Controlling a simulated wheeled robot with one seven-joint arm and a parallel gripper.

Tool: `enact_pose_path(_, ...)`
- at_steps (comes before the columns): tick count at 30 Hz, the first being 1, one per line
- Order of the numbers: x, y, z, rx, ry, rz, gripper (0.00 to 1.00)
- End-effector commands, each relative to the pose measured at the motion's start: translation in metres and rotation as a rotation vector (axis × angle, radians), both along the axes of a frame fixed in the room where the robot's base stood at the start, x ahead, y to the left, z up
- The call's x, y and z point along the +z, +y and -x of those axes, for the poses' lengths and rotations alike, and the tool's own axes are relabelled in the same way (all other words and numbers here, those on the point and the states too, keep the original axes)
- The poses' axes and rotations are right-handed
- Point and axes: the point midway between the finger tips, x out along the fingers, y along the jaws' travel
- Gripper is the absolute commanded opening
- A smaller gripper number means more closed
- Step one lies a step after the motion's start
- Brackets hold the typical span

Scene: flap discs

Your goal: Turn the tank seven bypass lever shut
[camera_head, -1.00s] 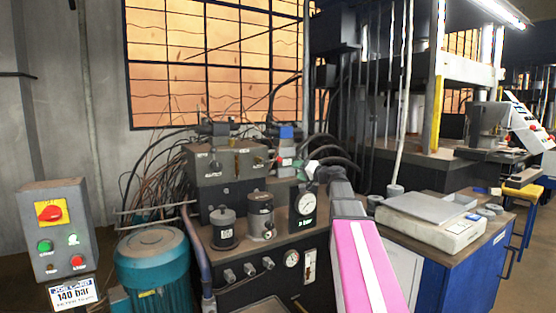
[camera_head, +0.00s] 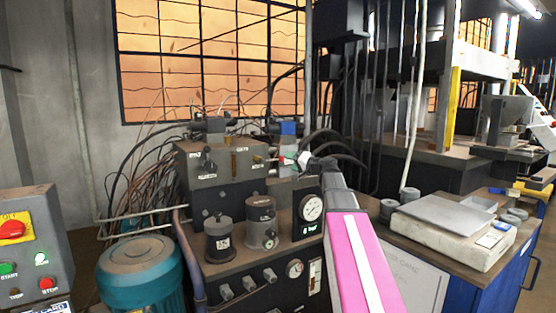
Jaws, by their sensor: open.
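The grey valve block (camera_head: 222,159) stands on top of the hydraulic unit, with small levers and labels on its front. A dark lever (camera_head: 207,158) is on its left part, and a small brass-coloured fitting (camera_head: 257,159) is on its right part. The labels are too small to read surely, so I cannot tell which lever is tank seven's bypass.
A pressure gauge (camera_head: 311,208) stands right of two dark cylinders (camera_head: 218,239). A teal motor (camera_head: 140,272) and a control box (camera_head: 32,243) are at the left. A blue cabinet (camera_head: 486,287) with a grey-topped case (camera_head: 455,238) is at the right. Hoses arch behind the unit.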

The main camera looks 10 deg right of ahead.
Motion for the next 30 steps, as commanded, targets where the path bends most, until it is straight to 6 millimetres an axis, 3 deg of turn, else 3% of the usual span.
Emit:
enact_pose_path(3,0.0,0.015,-0.021,0.002,0.0,0.0,0.6)
enact_pose_path(12,0.0,0.043,-0.055,0.001,0.0,0.001,0.6)
enact_pose_path(27,0.0,0.052,-0.065,0.0,-0.001,0.001,0.6)
enact_pose_path(30,0.0,0.052,-0.065,0.0,0.0,0.0,0.28)
